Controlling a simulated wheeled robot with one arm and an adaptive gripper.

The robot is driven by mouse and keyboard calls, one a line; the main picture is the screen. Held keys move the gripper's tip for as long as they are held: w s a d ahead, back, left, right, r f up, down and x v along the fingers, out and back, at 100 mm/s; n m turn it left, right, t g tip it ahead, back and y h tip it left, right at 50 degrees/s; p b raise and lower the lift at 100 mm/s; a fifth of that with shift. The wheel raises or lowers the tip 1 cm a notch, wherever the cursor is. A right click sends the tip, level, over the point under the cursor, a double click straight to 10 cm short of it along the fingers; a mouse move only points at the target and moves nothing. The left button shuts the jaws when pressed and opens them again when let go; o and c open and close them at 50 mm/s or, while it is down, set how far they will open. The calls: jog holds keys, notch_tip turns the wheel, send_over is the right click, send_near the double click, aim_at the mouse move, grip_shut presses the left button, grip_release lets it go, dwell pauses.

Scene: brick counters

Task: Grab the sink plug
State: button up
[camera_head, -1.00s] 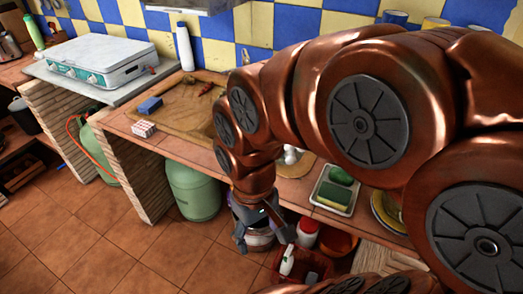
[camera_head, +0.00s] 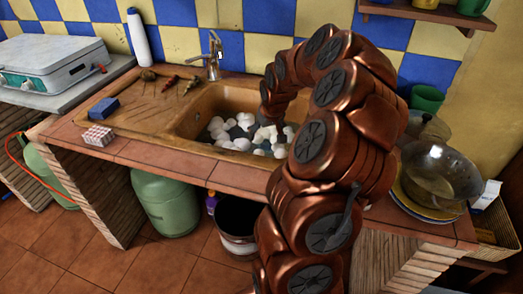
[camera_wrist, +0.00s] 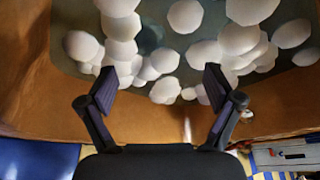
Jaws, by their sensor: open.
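The brown sink (camera_head: 185,128) is set in the tiled counter, and its basin holds many white foam-like clumps (camera_head: 232,140) over dark greenish water. I cannot make out the sink plug; the clumps cover much of the basin floor. In the wrist view, my gripper (camera_wrist: 160,88) is open and empty over the basin, its two dark fingers spread apart. White clumps (camera_wrist: 120,25) lie beyond and between the fingertips. In the head view my arm curls down into the basin's right side, and the fingers are hidden there.
A metal tap (camera_head: 213,60) stands behind the basin. A blue sponge (camera_head: 102,108) and a small patterned box (camera_head: 98,136) lie left of the sink. A pan (camera_head: 440,175) on plates stands at the right. A dark bucket (camera_head: 238,222) and green gas bottle (camera_head: 168,203) are below.

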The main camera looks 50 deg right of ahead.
aim_at(269, 142)
jog(key=shift+m, duration=0.3)
jog(key=d+f, duration=0.1)
jog(key=d, duration=0.1)
jog(key=d+f, duration=0.2)
jog(key=shift+w+d+b, duration=0.1)
jog(key=shift+d+b, duration=0.05)
jog(key=shift+b, duration=0.15)
jog(key=shift+p+x, duration=0.3)
jog(key=shift+x, duration=1.55)
jog(key=shift+w+p+x, duration=0.15)
jog(key=shift+w+x, duration=0.05)
jog(key=shift+x, duration=0.8)
jog(key=shift+w+p+x, duration=0.15)
jog(key=shift+x, duration=0.8)
jog(key=shift+r, duration=0.1)
jog(key=shift+c, duration=0.3)
jog(key=c, duration=1.2)
